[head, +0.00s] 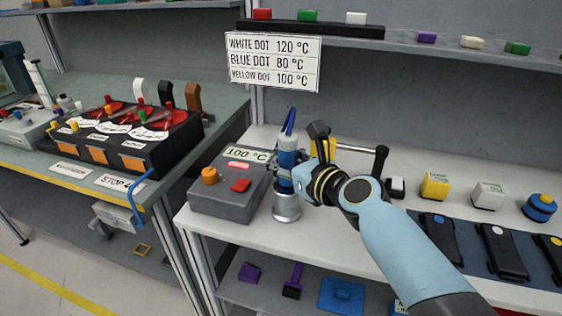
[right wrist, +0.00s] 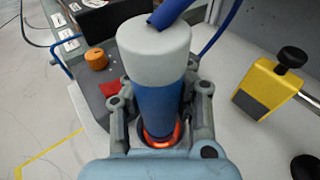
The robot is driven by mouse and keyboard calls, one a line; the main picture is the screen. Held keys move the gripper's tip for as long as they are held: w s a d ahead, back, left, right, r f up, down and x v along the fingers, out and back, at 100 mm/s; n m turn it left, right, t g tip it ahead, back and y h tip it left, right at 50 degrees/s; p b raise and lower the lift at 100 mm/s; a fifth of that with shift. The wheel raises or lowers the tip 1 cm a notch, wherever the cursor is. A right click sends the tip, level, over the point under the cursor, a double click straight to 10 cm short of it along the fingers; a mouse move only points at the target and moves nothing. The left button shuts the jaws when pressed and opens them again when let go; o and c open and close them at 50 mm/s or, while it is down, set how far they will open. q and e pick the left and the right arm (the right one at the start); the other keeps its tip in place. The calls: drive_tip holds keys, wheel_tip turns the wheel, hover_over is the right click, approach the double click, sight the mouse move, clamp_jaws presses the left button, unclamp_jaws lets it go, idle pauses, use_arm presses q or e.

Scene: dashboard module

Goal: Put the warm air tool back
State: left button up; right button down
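The warm air tool (head: 287,160) is a blue cylinder with a white end and a blue hose. It stands roughly upright at the silver cup-shaped holder (head: 287,208); I cannot tell how deep its lower end sits. My right gripper (head: 284,172) has its fingers on both sides of the blue body. The tool also fills the middle of the right wrist view (right wrist: 158,95), between the grey fingers (right wrist: 158,112), with an orange glow at its lower end. The grey control box (head: 228,200) reads 100 °C. My left gripper is not in view.
A sign (head: 273,62) lists dot colours and temperatures. A yellow clamp-like part (right wrist: 266,88) is right of the tool. Several black devices (head: 440,245) lie on a blue mat at right. A black switch panel (head: 125,135) stands on the left bench.

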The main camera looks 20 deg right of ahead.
drive_tip(key=shift+f, duration=0.15)
drive_tip(key=c, duration=1.2)
unclamp_jaws()
drive_tip(key=shift+s+r, duration=0.15)
drive_tip(key=shift+r, duration=0.1)
drive_tip(key=p+v, duration=0.1)
drive_tip(key=v, duration=1)
drive_tip(key=shift+s+d, duration=0.2)
drive_tip(key=shift+s, duration=0.1)
